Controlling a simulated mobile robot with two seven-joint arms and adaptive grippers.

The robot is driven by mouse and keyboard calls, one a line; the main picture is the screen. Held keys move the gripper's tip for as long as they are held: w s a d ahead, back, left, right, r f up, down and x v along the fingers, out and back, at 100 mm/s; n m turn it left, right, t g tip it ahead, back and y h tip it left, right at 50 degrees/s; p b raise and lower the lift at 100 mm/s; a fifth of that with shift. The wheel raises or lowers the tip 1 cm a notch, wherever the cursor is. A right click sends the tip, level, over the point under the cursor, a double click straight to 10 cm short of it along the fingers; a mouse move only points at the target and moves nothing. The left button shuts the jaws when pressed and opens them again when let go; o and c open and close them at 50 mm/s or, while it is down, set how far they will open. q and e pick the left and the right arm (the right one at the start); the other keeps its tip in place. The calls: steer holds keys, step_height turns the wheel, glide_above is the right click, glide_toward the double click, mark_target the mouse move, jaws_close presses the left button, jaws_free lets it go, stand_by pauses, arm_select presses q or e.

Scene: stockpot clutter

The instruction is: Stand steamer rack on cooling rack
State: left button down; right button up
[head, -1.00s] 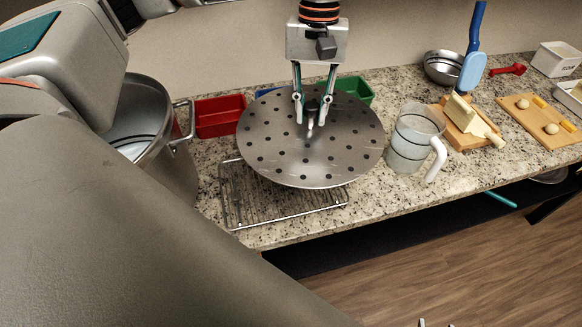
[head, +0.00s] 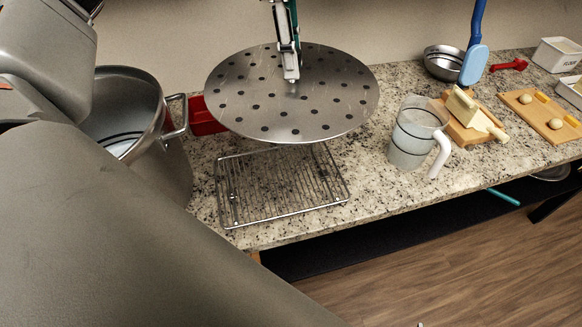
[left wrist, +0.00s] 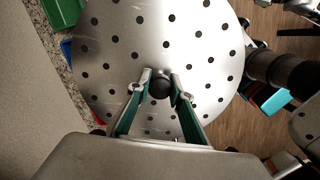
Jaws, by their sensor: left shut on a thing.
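The steamer rack (head: 250,105) is a round metal disc with dark holes. My left gripper (head: 291,75) is shut on its central knob and holds it in the air above the counter, nearly level. The left wrist view shows the fingers (left wrist: 160,88) around the dark knob at the middle of the steamer rack (left wrist: 200,45). The cooling rack (head: 280,190), a wire grid, lies on the counter below and in front of the disc. My right gripper is not clearly in view.
A stockpot (head: 172,165) stands at left, beside a red bin (head: 203,118) partly hidden by the disc. A measuring jug (head: 408,145) stands right of the cooling rack. Cutting boards (head: 548,122) and a metal bowl (head: 443,62) are farther right.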

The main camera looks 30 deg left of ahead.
arm_select(q)
step_height(320, 180, down, 19)
steer(key=shift+f+b, duration=0.15)
steer(key=shift+b, duration=0.8)
steer(key=shift+f, duration=0.25)
steer(key=shift+f, duration=0.15)
steer(key=c, duration=1.8)
jaws_free()
